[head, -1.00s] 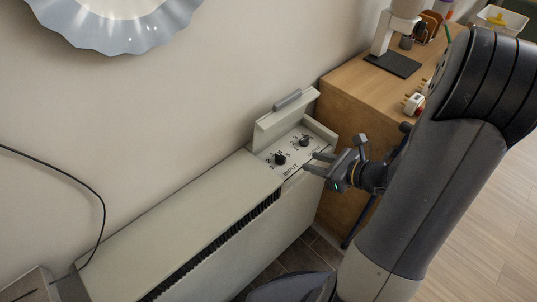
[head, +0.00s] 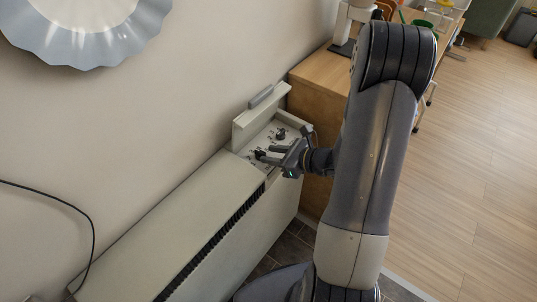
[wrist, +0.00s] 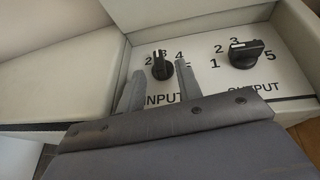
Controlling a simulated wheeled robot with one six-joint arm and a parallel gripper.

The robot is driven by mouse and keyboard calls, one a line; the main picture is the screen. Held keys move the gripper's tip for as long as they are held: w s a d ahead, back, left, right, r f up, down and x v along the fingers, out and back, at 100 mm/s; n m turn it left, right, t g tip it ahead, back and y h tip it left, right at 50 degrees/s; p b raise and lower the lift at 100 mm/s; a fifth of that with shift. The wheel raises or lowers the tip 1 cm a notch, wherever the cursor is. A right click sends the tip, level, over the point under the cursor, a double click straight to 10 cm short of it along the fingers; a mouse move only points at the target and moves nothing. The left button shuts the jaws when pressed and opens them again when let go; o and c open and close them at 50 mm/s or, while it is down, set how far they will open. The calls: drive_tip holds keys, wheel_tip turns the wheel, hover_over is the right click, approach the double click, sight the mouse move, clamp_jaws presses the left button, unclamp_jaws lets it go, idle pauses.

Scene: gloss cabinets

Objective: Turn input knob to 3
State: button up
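The input knob (wrist: 162,66) is black and round with a raised grip, above the word INPUT on the white panel (wrist: 197,80). Its grip points roughly up, with 2 to its left and 4 to its right; the exact setting is hard to tell. My gripper (wrist: 160,84) is open, one finger on each side below the knob, with the knob between or just beyond the tips. I cannot tell if they touch it. In the head view my gripper (head: 268,154) is at the input knob (head: 260,153), partly hiding it.
The black output knob (wrist: 246,53) is close on the right. The raised lid (head: 260,115) stands behind the panel, and the compartment has a side wall on the right. A wooden cabinet (head: 318,85) stands beyond the pale heater-like unit (head: 195,205).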

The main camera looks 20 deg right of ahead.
drive_tip(key=shift+x, duration=0.85)
clamp_jaws()
